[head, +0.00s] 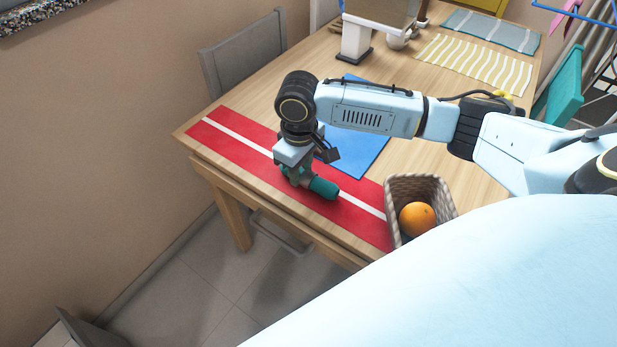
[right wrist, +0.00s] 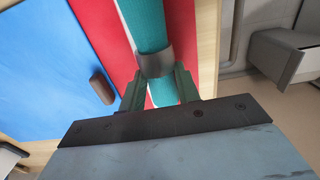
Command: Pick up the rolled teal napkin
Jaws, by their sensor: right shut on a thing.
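The rolled teal napkin (head: 324,187) is on or just above a red runner with a white stripe (head: 232,134) near the table's front edge; I cannot tell whether it touches. My right gripper (head: 298,178) points down over it, and its jaws are shut on the roll. In the right wrist view, the teal napkin (right wrist: 147,22) runs up between the green fingers of the right gripper (right wrist: 158,82). A grey-brown band (right wrist: 154,63) is around the roll at the fingers. The gripper hides part of the roll in the head view. My left gripper is not in view.
A woven basket (head: 391,217) with an orange (head: 416,218) stands right of the napkin. A blue mat (head: 362,160) lies behind the runner. A small brown rounded thing (right wrist: 102,87) shows beside the roll. A grey chair (head: 245,68) stands at the table's far left side.

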